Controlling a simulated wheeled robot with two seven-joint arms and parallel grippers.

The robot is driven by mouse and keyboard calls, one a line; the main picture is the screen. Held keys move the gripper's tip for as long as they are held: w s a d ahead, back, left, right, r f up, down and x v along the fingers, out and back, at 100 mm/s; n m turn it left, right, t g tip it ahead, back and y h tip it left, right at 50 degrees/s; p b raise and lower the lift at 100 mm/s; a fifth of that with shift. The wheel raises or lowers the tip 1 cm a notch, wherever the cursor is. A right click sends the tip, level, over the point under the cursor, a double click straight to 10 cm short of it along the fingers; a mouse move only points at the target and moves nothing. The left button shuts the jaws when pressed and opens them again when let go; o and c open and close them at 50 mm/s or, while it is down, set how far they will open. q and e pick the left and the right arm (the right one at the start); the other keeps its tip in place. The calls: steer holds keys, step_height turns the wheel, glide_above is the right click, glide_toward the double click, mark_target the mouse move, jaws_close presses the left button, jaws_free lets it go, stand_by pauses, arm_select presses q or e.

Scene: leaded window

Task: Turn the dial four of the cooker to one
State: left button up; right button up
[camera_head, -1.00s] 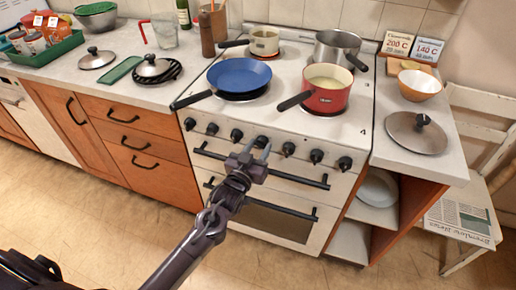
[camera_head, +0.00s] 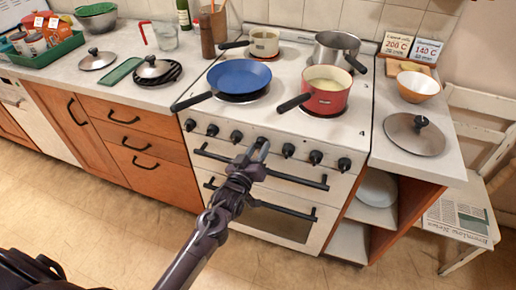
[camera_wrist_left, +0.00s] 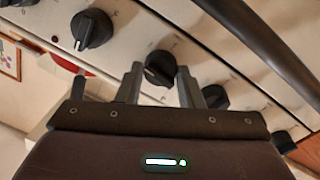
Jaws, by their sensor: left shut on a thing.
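The white cooker (camera_head: 215,160) stands mid-picture in the head view, with a row of several black dials along its front panel. My left gripper (camera_head: 258,151) is at the middle dial, dial four, and largely hides it in the head view. In the left wrist view, dial four (camera_wrist_left: 160,67) sits between the two fingertips of my left gripper (camera_wrist_left: 159,80), which is shut on it. A pale mark shows on the dial, but the setting it points to is too small to read. My right gripper is not in view.
Neighbouring dials, such as one to the left (camera_head: 236,136) and one to the right (camera_head: 288,150), flank the gripper closely. An oven handle bar (camera_head: 298,179) runs just below. A blue pan (camera_head: 239,76) and a red pot (camera_head: 328,99) have handles reaching over the front edge area.

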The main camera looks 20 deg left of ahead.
arm_select(q)
steer(key=n+p, duration=0.1)
steer(key=n, duration=0.3)
steer(key=shift+n, duration=0.3)
steer(key=shift+f+n, duration=0.1)
steer(key=shift+n, duration=1.3)
steer(key=o, duration=1)
steer(key=shift+p, duration=0.3)
steer(key=shift+c, duration=0.2)
steer(key=shift+s, duration=0.1)
steer(key=s, duration=0.7)
steer(key=shift+s+a+f+b, duration=0.2)
steer(key=shift+s+f+b, duration=0.1)
steer(key=shift+b, duration=0.1)
